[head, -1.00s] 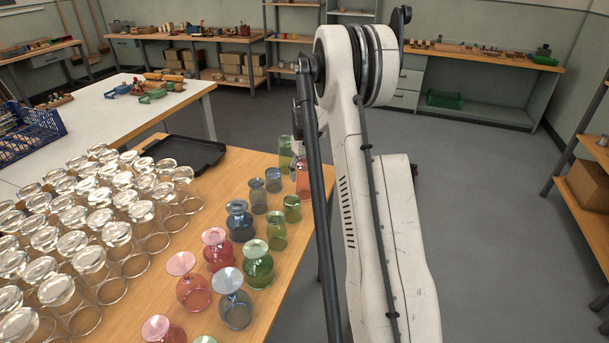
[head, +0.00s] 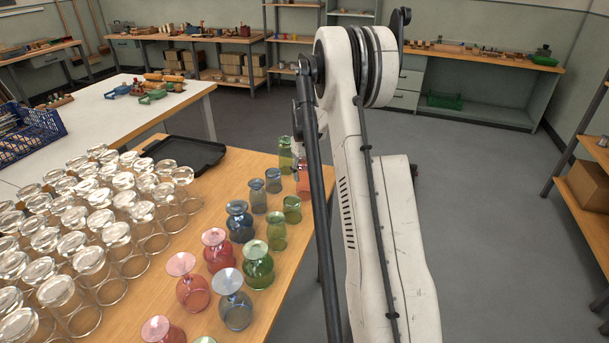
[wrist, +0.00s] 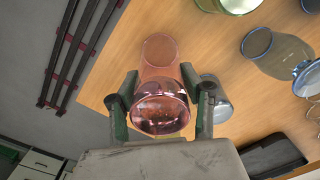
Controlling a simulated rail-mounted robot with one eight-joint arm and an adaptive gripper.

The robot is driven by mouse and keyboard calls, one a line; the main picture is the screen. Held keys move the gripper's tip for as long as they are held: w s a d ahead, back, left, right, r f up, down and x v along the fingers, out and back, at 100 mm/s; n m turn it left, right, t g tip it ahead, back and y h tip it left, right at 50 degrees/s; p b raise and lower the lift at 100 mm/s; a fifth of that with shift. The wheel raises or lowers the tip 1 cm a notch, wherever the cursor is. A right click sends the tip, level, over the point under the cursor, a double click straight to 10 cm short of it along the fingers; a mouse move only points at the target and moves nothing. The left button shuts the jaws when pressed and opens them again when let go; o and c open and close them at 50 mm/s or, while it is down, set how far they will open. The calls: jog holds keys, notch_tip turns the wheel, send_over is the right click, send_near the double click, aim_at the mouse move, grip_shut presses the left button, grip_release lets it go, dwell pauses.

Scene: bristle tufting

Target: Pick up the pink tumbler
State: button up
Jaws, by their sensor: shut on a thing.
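The pink tumbler (wrist: 160,112) stands between the two fingers of my gripper (wrist: 160,77) in the wrist view. The fingers are shut on its sides, and its narrower far end points toward the wooden tabletop. In the head view the pink tumbler (head: 303,176) shows only in part at the right edge of the wooden table, behind my arm. My fingers are mostly hidden there. I cannot tell for sure whether its far end touches the table.
A grey-blue glass (wrist: 217,100) is close to my right finger in the wrist view. Green (head: 285,153), blue (head: 240,222) and pink glasses (head: 217,250) stand along the table's right side. Many clear glasses (head: 115,240) fill its left. A black tray (head: 185,153) lies behind them.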

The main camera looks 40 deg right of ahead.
notch_tip(320, 180, up, 11)
jog(key=shift+f, duration=0.1)
notch_tip(320, 180, up, 11)
jog(key=p, duration=0.5)
dwell(1.0)
dwell(0.4)
